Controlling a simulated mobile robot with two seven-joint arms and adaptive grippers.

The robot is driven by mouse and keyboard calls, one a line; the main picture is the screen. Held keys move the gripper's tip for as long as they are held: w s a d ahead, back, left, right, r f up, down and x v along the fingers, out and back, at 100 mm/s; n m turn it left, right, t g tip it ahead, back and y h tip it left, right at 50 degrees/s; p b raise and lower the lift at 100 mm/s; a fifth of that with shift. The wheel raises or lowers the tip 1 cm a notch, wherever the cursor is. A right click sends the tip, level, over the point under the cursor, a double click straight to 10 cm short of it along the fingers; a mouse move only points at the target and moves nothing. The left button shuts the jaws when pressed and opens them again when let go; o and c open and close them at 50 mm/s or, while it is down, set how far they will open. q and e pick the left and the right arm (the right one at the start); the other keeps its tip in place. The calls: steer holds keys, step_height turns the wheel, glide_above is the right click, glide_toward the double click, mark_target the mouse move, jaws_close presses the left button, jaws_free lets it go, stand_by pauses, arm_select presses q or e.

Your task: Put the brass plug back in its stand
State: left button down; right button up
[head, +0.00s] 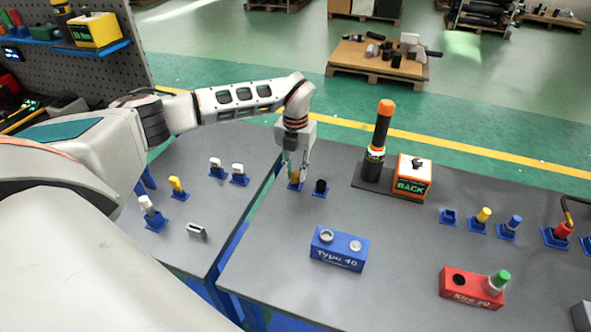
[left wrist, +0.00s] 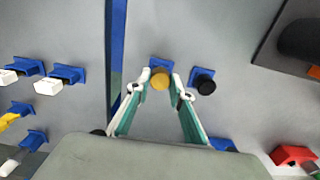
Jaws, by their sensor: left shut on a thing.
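The brass plug (head: 295,176) is between the fingertips of my left gripper (head: 297,170), which is shut on it. The plug is upright, at a small blue stand (head: 295,187) near the left edge of the right-hand table. In the left wrist view the plug's round yellow top (left wrist: 160,80) shows between the fingertips (left wrist: 161,76), with the blue stand (left wrist: 161,62) just behind it. I cannot tell whether the plug is seated in the stand or slightly above it. My right gripper is not in view.
A black plug (head: 320,186) in a blue stand is close on the right. A gap (head: 240,232) separates the two tables.

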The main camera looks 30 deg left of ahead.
mark_target(295, 174)
arm_select(q)
steer(key=shift+f, duration=0.35)
steer(key=c, duration=1.7)
jaws_free()
steer(key=shift+r+p, duration=2.15)
steer(key=shift+r, duration=0.45)
step_height(295, 174, up, 12)
